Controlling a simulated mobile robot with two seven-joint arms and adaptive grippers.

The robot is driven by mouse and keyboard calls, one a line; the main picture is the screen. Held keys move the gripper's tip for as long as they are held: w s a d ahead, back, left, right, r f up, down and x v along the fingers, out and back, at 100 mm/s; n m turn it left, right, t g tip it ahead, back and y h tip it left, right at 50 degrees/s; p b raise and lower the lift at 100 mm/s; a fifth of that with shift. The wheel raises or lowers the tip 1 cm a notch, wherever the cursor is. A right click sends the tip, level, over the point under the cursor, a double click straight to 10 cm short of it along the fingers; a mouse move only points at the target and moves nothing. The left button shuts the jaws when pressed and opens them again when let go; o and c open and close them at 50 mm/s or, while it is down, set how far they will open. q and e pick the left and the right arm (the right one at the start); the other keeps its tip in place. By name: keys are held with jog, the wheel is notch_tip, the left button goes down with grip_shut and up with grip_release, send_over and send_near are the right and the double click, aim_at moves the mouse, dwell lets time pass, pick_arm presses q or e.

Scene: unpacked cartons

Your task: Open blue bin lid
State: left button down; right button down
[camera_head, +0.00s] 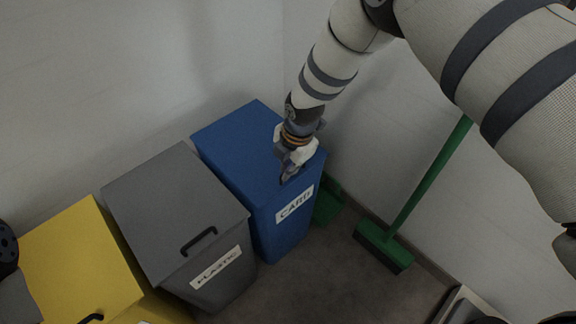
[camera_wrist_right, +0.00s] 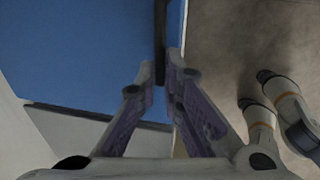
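The blue bin (camera_head: 233,145) stands in the corner with a white "CARD" label on its front. Its lid is down, and it fills the upper left of the right wrist view (camera_wrist_right: 80,50). My right gripper (camera_head: 290,172) reaches down to the lid's front edge and covers most of the handle in the head view. In the right wrist view the dark handle (camera_wrist_right: 160,40) runs between the fingertips (camera_wrist_right: 165,78), which have closed in on it from both sides.
A grey "PLASTIC" bin (camera_head: 170,205) stands left of the blue bin, close beside it. A yellow bin (camera_head: 75,260) is farther left. A green broom (camera_head: 385,240) leans on the right wall. Dark floor (camera_head: 320,285) is open in front.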

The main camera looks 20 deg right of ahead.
jog(key=shift+r, duration=0.1)
